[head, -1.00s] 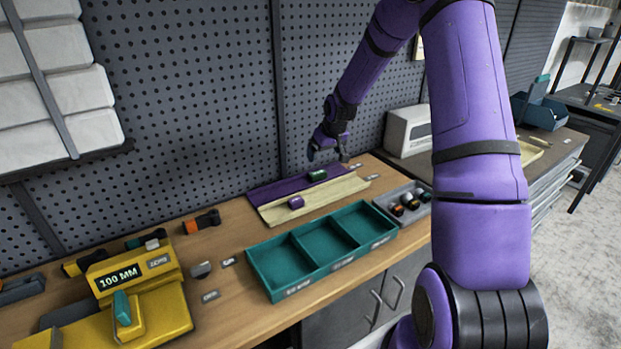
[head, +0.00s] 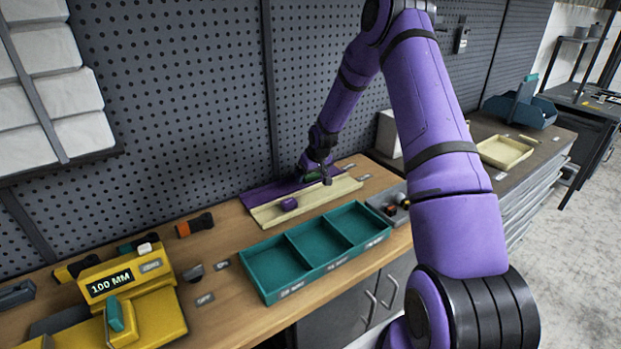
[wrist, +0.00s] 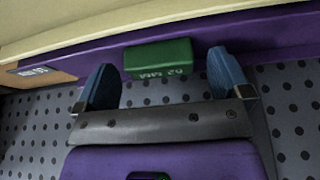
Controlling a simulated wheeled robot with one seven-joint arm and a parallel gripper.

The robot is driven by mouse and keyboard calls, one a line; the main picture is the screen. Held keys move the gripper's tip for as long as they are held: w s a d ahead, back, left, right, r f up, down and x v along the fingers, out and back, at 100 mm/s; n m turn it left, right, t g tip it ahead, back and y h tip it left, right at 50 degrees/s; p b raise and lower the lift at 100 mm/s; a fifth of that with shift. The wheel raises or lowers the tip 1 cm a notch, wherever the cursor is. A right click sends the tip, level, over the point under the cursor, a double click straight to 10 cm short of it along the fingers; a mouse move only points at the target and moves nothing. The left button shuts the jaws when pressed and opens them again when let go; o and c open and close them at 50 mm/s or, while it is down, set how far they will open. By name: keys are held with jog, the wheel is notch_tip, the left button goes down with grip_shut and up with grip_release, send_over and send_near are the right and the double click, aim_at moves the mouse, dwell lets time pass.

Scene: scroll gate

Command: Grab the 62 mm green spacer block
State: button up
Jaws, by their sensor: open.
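The green spacer block (wrist: 158,59), marked 62 MM, lies on the purple tray strip (wrist: 270,43) in the wrist view. In the head view the green block (head: 311,177) shows only in part, beside my gripper (head: 318,176). In the wrist view my gripper (wrist: 162,82) is open, with one blue finger to each side of the block. Small gaps show between the block and the fingers, and the block sits at or just beyond the fingertips. A purple block (head: 289,204) lies on the neighbouring cream strip (head: 335,189).
A teal three-compartment tray (head: 283,264) stands in front of the strips. A grey bin (head: 388,202) with small parts is partly behind my arm. A yellow 100 MM gauge (head: 140,290) is at the left. The pegboard (head: 180,110) rises behind the bench.

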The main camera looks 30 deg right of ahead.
jog(key=shift+f, duration=0.15)
jog(key=c, duration=1.1)
jog(key=shift+o, duration=0.2)
jog(key=shift+w, duration=0.1)
